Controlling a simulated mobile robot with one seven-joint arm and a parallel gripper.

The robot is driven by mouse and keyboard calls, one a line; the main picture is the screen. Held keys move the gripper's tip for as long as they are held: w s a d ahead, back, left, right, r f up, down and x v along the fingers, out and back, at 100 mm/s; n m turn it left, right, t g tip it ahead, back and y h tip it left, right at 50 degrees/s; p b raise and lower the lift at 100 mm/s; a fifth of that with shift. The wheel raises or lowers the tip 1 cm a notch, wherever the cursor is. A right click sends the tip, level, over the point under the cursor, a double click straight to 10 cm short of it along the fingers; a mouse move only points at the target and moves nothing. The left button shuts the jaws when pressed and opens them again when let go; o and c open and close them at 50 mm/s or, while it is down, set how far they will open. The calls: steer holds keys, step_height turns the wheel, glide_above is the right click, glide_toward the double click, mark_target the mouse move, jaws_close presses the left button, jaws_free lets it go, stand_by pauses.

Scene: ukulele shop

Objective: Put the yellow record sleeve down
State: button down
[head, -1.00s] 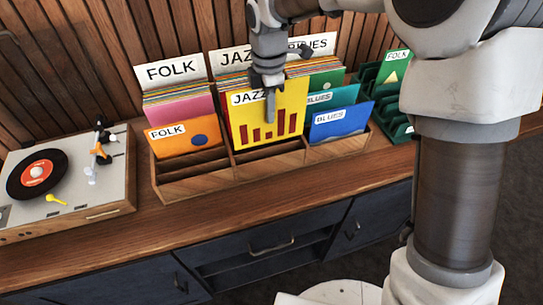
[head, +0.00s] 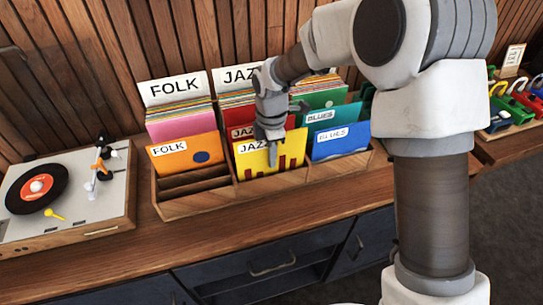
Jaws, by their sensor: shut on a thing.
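The yellow record sleeve (head: 291,154) has a JAZZ label and dark red bars. It stands upright in the middle compartment of the wooden record crate (head: 204,203), its lower part hidden behind the crate's front wall. My gripper (head: 272,158) points down at the sleeve's top edge and is shut on it. One finger shows in front of the sleeve; the other is hidden behind it. A red JAZZ sleeve (head: 241,132) stands just behind, partly covered by my gripper.
An orange FOLK sleeve (head: 181,155) stands in the left compartment and a blue BLUES sleeve (head: 343,144) in the right. A turntable (head: 90,206) sits on the counter at left. Colourful padlock-like objects (head: 522,103) stand at far right. The counter's front strip (head: 215,240) is bare.

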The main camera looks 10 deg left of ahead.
steer(key=shift+f+b, duration=0.3)
steer(key=shift+f, duration=0.3)
steer(key=c, duration=1)
jaws_free()
step_height(320, 180, up, 13)
steer(key=shift+r+p, duration=0.15)
steer(key=shift+p, duration=0.8)
